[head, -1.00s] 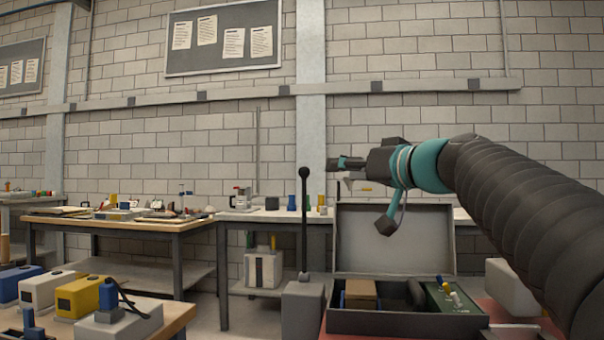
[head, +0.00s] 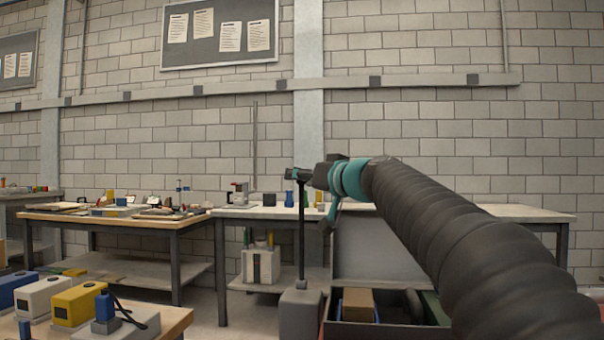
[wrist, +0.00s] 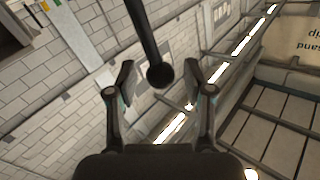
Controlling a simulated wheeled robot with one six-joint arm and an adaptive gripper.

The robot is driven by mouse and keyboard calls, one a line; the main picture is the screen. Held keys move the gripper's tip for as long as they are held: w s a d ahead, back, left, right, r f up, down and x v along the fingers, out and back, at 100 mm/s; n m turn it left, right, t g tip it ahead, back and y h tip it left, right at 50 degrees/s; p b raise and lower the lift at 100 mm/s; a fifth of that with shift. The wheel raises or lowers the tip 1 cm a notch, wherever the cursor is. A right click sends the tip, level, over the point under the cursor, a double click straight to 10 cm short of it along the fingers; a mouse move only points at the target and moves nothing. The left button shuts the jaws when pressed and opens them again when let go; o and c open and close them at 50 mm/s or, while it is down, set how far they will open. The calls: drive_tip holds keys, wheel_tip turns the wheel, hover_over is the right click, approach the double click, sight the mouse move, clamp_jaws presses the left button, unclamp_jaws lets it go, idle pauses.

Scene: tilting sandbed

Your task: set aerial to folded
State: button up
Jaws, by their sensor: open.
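The aerial (head: 301,235) is a thin black rod that stands upright on a grey box (head: 299,314) in the head view. Its ball top is hidden by my gripper (head: 290,174), which is level with the top of the rod. In the wrist view the aerial's rod (wrist: 145,30) comes down from the top edge, and its black ball (wrist: 160,77) shows between the two spread fingers of my gripper (wrist: 158,70). The gripper is open. I cannot tell whether a finger touches the ball.
An open case (head: 375,245) with its lid raised stands right of the aerial, under my arm. A workbench (head: 110,222) with small items is at the left. Coloured boxes (head: 75,305) sit on a nearer table at lower left. A brick wall is behind.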

drive_tip(key=shift+w+a, duration=0.2)
drive_tip(key=shift+w, duration=0.1)
clamp_jaws()
drive_tip(key=shift+s+f+b, duration=0.15)
drive_tip(key=shift+b, duration=0.3)
